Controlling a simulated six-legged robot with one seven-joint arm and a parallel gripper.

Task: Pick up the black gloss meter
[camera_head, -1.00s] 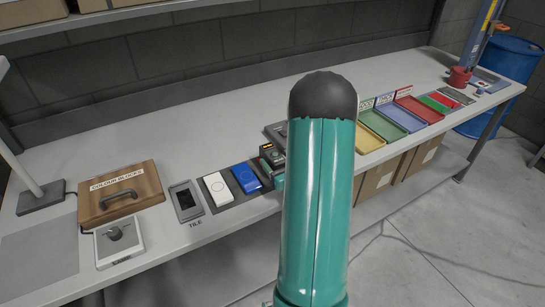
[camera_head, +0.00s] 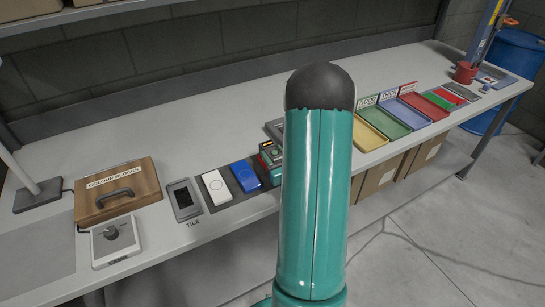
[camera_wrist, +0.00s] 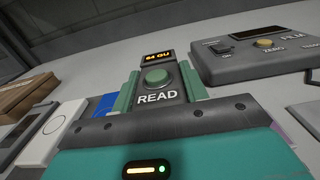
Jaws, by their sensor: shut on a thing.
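The black gloss meter (camera_wrist: 158,92) has an orange "64 GU" display and a green button above the word READ. It stands between the two green fingers of my gripper (camera_wrist: 159,88) in the wrist view, and the gripper is shut on it. In the head view the meter (camera_head: 267,149) shows just left of my arm, at the front part of the bench, with part of my gripper (camera_head: 273,166) around it. My arm hides what lies to its right. I cannot tell whether the meter's underside touches the bench.
A grey FILM gauge (camera_wrist: 265,52) with a ZERO button stands to the right in the wrist view. A blue block (camera_head: 244,176), a white block (camera_head: 216,187) and a tile holder (camera_head: 186,200) lie left of the meter. Coloured trays (camera_head: 422,108) stand right of my arm.

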